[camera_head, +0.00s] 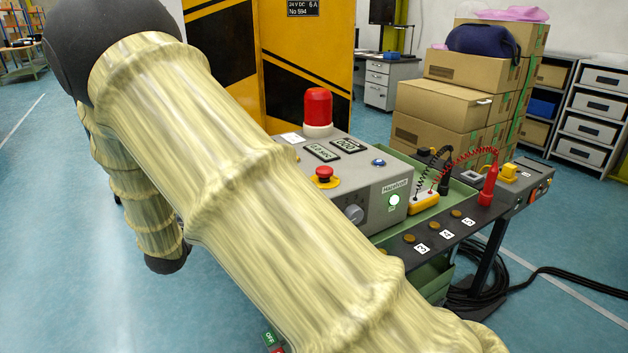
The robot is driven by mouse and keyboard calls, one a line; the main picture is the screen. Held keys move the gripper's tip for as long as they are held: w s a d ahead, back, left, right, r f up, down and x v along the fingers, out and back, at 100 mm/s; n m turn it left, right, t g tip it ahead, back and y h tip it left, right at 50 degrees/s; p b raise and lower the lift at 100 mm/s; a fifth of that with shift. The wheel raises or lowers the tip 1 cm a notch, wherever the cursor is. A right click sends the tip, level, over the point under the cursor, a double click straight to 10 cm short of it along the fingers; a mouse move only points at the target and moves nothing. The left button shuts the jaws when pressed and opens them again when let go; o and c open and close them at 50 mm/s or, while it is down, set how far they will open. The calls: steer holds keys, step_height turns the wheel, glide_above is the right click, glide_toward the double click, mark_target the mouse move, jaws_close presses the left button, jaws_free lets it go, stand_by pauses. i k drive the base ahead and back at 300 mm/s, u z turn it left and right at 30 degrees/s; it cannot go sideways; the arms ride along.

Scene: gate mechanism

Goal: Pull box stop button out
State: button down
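A grey control box (355,180) stands in the middle of the camera_head view. On its sloping top is a red mushroom-shaped stop button (324,172) on a yellow base, just to the right of my arm. The button stands clear of my sleeved arm in the picture. I cannot tell from this angle whether it is pressed in or out. My arm crosses the view from upper left to lower right and hides the left part of the box. My gripper is not in view.
A red beacon (318,108) rises behind the button. A multimeter (424,201) with red and black leads is at right. Cardboard boxes (440,104) are stacked behind. Black cables (490,285) lie on the floor.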

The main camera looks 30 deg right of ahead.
mark_target(324, 171)
steer(key=k, duration=1)
